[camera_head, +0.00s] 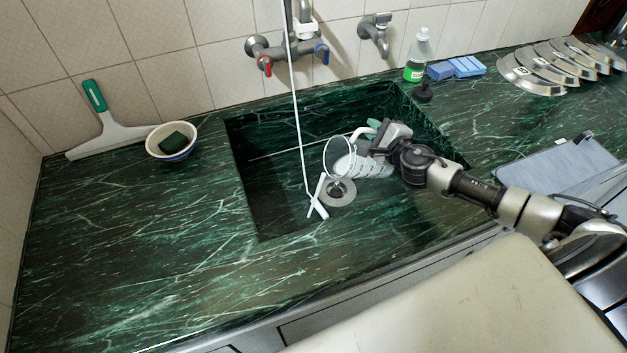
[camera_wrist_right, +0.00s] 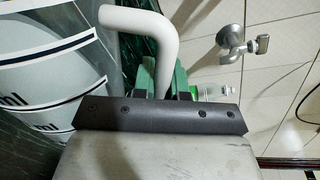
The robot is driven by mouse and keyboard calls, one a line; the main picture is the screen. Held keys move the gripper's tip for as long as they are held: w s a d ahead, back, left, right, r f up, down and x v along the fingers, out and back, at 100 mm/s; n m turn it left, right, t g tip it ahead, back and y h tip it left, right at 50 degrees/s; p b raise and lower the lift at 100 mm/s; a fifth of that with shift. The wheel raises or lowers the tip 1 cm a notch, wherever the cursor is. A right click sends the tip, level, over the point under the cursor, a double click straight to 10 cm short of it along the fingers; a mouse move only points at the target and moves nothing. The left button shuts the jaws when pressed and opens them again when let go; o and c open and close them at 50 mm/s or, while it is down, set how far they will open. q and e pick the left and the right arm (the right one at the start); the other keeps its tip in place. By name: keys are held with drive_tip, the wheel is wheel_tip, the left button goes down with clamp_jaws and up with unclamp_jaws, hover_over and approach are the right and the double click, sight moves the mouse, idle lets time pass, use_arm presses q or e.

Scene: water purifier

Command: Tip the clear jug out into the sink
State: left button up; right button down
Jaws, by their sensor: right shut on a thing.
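The clear jug (camera_head: 343,160) is in the sink area, tilted onto its side with its round mouth facing left above the drain. Its printed wall fills the left of the right wrist view (camera_wrist_right: 45,75). My right gripper (camera_head: 372,140) is shut on the jug's white handle (camera_wrist_right: 150,35), with green fingertips around it. The sink (camera_head: 270,190) is a dark green marble basin with a round metal drain (camera_head: 338,192). I cannot make out any water in the jug. My left gripper is not in view.
A white hose (camera_head: 300,120) hangs from the wall tap (camera_head: 290,48) into the sink, left of the jug. A bowl with a sponge (camera_head: 172,142) and a squeegee (camera_head: 105,128) are at the left. A soap bottle (camera_head: 418,55), blue sponges (camera_head: 457,67) and several lids (camera_head: 535,75) stand at the right.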

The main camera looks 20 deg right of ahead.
drive_tip(key=shift+a+r+n+p, duration=0.75)
drive_tip(key=shift+r+p, duration=0.25)
drive_tip(key=shift+p, duration=0.6)
idle(1.0)
